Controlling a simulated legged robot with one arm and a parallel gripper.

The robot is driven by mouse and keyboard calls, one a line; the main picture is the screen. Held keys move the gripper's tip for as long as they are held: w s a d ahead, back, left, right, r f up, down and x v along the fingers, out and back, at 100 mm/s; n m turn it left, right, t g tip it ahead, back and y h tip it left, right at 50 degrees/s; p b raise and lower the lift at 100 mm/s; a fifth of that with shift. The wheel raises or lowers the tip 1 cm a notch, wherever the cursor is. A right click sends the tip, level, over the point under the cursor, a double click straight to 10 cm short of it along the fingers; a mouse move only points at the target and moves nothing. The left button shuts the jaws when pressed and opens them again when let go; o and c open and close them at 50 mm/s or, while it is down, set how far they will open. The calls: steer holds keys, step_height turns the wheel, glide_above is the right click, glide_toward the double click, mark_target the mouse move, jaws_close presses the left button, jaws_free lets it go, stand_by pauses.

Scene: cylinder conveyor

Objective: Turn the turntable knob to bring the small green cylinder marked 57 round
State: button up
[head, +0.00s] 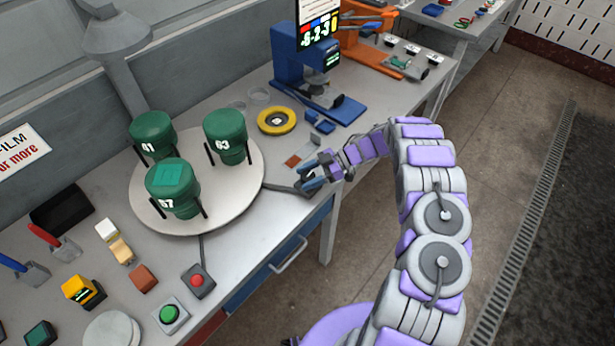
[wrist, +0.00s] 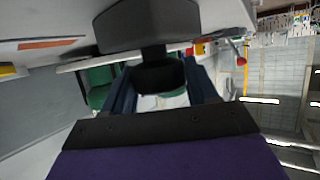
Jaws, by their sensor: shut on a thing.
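The round pale turntable (head: 235,195) carries three green cylinders. The cylinder marked 57 (head: 172,186) stands at the front, the one marked 61 (head: 152,135) at the back left, and the one marked 63 (head: 226,138) at the back right. Each stands upright between dark posts. My gripper (head: 312,184) is at the right edge of the turntable, shut on the dark turntable knob (head: 290,189). In the wrist view the dark knob (wrist: 160,76) sits between the fingers, with parts of green cylinders behind.
A yellow disc (head: 277,121) and a blue machine (head: 305,75) stand on the table behind my gripper. A red button (head: 197,281) and a green button (head: 169,314) are near the front edge. A blue drawer with a handle (head: 290,256) is below the tabletop.

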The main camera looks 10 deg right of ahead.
steer(key=shift+w+d+f+n+g+h+b, duration=0.1)
steer(key=shift+n+g+h+b, duration=0.2)
steer(key=shift+n+g+b, duration=1.5)
steer(key=shift+g+b, duration=0.2)
steer(key=shift+b, duration=0.05)
steer(key=o, duration=0.9)
steer(key=shift+o, duration=0.3)
